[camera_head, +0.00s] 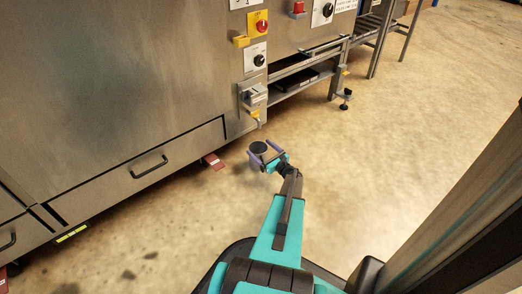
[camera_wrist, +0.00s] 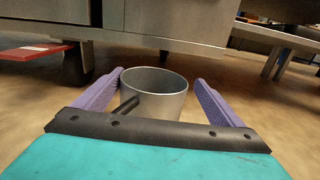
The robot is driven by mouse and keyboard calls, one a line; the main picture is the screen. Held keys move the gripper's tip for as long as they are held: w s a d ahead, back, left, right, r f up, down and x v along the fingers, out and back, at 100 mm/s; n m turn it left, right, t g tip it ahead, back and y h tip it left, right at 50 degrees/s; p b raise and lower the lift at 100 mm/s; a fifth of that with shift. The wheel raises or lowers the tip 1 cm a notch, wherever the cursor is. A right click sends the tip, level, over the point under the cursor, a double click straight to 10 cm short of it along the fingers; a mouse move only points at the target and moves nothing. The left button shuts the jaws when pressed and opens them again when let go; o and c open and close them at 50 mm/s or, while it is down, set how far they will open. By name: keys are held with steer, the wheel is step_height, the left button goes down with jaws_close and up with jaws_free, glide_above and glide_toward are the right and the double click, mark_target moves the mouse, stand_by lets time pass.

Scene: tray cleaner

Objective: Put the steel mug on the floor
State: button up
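The steel mug (camera_wrist: 160,100) is upright between the two purple fingers of my gripper (camera_wrist: 160,85) in the wrist view, its handle turned toward the gripper. The left finger is close to or touching the mug's side; a narrow gap shows between the mug and the right finger. The gripper looks open around the mug. In the head view the grey mug (camera_head: 258,149) shows between the fingers of my gripper (camera_head: 263,156), low over the floor (camera_head: 400,150). The mug's base is hidden, so I cannot tell whether it touches the floor.
A large steel machine (camera_head: 110,80) with a drawer (camera_head: 150,168) stands to the left and behind the mug. A red pedal-like piece (camera_head: 213,160) juts out at its base. A low metal frame (camera_head: 300,75) stands at the back. Open floor lies to the right.

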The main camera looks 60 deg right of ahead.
steer(key=shift+r+p, duration=0.25)
steer(key=shift+p, duration=0.05)
steer(key=p+v, duration=0.3)
steer(key=v, duration=0.9)
stand_by(0.8)
